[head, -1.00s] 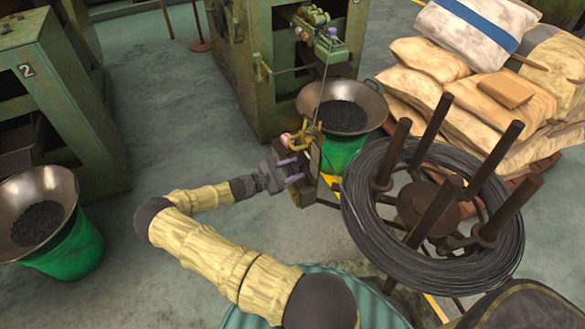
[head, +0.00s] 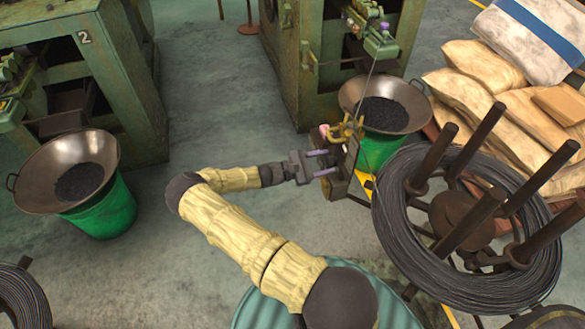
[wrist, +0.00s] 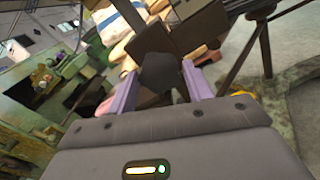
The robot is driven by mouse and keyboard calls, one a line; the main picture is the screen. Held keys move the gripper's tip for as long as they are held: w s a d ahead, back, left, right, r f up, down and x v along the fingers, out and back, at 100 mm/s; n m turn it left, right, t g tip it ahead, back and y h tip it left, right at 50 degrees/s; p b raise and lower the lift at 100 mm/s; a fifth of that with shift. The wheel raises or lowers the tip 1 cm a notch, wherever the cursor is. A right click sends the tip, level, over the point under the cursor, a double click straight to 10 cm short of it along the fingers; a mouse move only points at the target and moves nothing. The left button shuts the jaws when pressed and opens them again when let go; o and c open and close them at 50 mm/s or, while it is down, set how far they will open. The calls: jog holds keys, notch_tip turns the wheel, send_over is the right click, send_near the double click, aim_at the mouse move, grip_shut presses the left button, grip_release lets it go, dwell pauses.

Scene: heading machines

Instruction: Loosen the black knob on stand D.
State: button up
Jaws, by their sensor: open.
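A small dark stand (head: 338,187) with yellow and pink fittings on top stands in the middle of the head view, left of the wire coil. No letter D can be read on it. My gripper (head: 322,163) is at the stand's left side, its two purple fingers apart and pointing at it. In the wrist view, a dark, blunt, many-sided knob (wrist: 158,72) shows between the open fingers of my gripper (wrist: 160,82). A brown block of the stand (wrist: 165,42) is behind it. I cannot tell whether the fingers touch the knob.
A coil of dark wire (head: 395,235) on a reel with brown posts is close on the right. A bowl (head: 352,95) on a green bin stands behind the stand. Another bowl (head: 38,165) is at left. Green machines (head: 290,75) and sacks (head: 475,70) stand behind.

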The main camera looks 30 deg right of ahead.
jog(key=v, duration=1.5)
jog(key=shift+w+a+b, duration=0.2)
jog(key=shift+a+b, duration=0.1)
jog(key=shift+a, duration=0.1)
jog(key=shift+r, duration=0.1)
jog(key=s+a+r+m+t+y, duration=0.3)
jog(key=s+a+r+m+y, duration=0.3)
jog(key=s+r+y, duration=0.35)
jog(key=s+a+r+m+t+y, duration=0.5)
jog(key=s+r+y, duration=0.3)
jog(key=r, duration=0.3)
notch_tip(320, 180, up, 20)
jog(key=a+g+p, duration=0.1)
jog(key=p, duration=1.9)
jog(key=shift+w, duration=0.3)
